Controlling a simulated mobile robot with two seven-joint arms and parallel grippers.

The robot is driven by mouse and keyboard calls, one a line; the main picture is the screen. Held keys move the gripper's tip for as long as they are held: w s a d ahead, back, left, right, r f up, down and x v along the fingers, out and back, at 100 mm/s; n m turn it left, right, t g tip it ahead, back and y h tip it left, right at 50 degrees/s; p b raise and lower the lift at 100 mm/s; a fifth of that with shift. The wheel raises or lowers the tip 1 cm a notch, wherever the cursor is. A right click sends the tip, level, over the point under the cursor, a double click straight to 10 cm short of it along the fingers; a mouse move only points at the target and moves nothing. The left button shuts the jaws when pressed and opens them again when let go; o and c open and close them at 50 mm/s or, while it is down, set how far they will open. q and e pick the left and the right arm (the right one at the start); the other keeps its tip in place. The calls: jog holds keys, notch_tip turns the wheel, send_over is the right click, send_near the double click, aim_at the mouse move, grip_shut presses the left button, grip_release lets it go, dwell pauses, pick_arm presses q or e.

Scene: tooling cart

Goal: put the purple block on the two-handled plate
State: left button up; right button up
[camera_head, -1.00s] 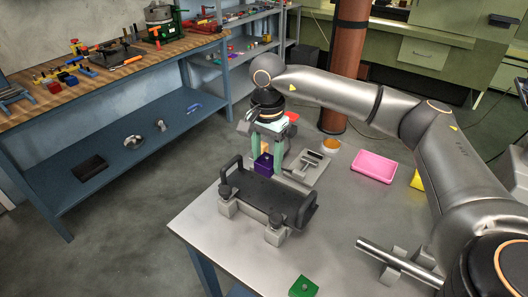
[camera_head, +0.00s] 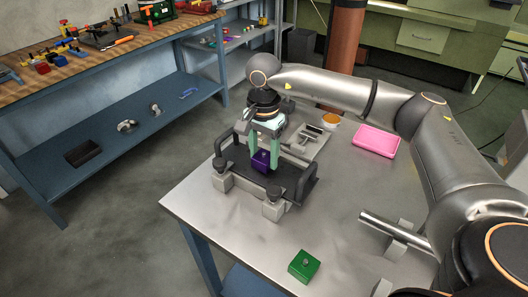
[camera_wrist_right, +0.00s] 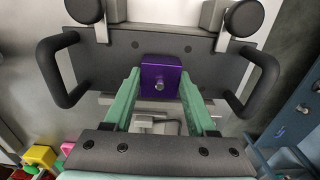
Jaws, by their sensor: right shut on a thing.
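The purple block (camera_head: 262,161) is between the green fingers of my right gripper (camera_head: 264,155), which is shut on it. The two-handled plate (camera_head: 240,177) is dark, with a raised handle at each end, and rests on grey supports on the metal table. It also fills the upper part of the right wrist view (camera_wrist_right: 115,62). The block is over or on the plate's middle; I cannot tell whether it touches. My left gripper is out of view.
A green block (camera_head: 304,266) lies near the table's front edge. A pink tray (camera_head: 376,141) and a round orange-topped dish (camera_head: 330,120) stand farther back. A metal bar on a support (camera_head: 395,232) lies at the right. The table's middle (camera_head: 340,190) is clear.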

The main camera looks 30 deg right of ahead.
jog(key=shift+f+b, duration=0.35)
jog(key=shift+f, duration=0.15)
dwell(0.4)
jog(key=o, duration=1.5)
jog(key=shift+c, duration=0.2)
jog(key=shift+r+p, duration=0.45)
jog(key=shift+r, duration=0.05)
jog(key=shift+r+p, duration=0.8)
jog(key=shift+r, duration=0.4)
jog(key=shift+r+p, duration=2)
jog(key=shift+r, duration=0.85)
jog(key=shift+s+a+f, duration=0.1)
jog(key=shift+s+f, duration=0.05)
